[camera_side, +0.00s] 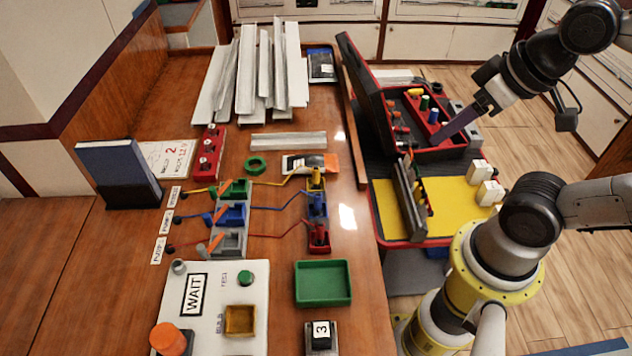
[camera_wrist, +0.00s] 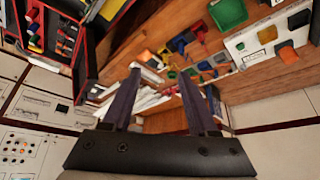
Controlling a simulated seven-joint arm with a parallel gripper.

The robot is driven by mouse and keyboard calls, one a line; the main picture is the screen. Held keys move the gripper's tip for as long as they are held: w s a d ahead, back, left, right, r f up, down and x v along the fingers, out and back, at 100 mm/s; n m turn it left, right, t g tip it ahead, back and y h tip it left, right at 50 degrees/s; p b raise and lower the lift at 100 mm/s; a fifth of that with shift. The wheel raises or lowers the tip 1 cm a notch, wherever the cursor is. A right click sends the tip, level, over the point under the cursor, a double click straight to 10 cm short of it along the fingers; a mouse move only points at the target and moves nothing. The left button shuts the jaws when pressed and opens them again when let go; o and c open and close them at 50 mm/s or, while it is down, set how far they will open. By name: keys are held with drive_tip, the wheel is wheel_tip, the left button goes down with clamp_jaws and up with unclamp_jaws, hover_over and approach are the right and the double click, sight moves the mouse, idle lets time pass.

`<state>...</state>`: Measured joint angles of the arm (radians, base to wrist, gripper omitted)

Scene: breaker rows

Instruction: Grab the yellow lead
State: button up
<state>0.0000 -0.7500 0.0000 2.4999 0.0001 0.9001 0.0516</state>
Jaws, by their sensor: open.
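The yellow lead (camera_side: 280,182) is a thin wire on the wooden bench in the side view. It runs between the green block (camera_side: 235,189) and the yellow connector (camera_side: 317,180), with a further stretch to the left of the green block. A separate yellow-topped piece (camera_side: 413,92) stands in the red case. My gripper (camera_side: 443,136) is at the right, over the red case and well away from the lead. In the wrist view, my gripper (camera_wrist: 160,72) shows two dark purple fingers spread apart with nothing between them. The lead is too small to make out there.
Blue and red leads run below the yellow one to the blue connector (camera_side: 317,205) and red connector (camera_side: 319,237). The open red case (camera_side: 375,105) has a raised lid beside the bench. A green tray (camera_side: 323,284) and WAIT panel (camera_side: 215,310) are nearer. Metal rails (camera_side: 246,70) are piled behind.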

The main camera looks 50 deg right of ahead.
drive_tip(key=w+r+m, duration=0.4)
drive_tip(key=w+m, duration=0.2)
drive_tip(key=m, duration=0.2)
drive_tip(key=m+g, duration=0.5)
drive_tip(key=m, duration=0.4)
hover_over(316, 166)
wheel_tip(316, 166, down, 16)
drive_tip(key=r, duration=0.1)
drive_tip(key=shift+g, duration=0.3)
wheel_tip(316, 166, down, 11)
drive_tip(key=shift+s+d+r, duration=0.1)
drive_tip(key=shift+s+r, duration=0.05)
drive_tip(key=shift+r, duration=0.05)
drive_tip(key=shift+f, duration=2.85)
